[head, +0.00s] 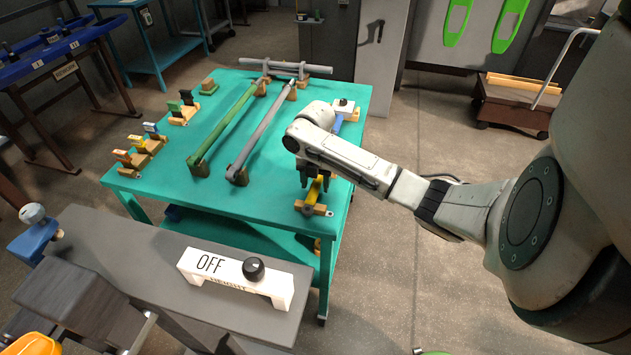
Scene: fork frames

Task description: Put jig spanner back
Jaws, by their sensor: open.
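My gripper (312,184) is open and points down over the right side of the green table (162,172). A yellow tool (314,192) lies on a wooden block (311,208) right under and between the fingers; I cannot tell whether they touch it. It may be the jig spanner, but no label shows. A blue tool (338,122) lies farther back beside a small white box (344,106), partly hidden by my arm. A green bar (225,122) and a grey bar (262,132) lie on wooden supports left of my gripper.
Small colour-marked pieces (138,154) stand on wooden blocks at the table's left. A grey bench (130,238) with a white OFF panel (235,278) and black knob is in front. A brown trolley (508,105) stands back right. Floor right of the table is open.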

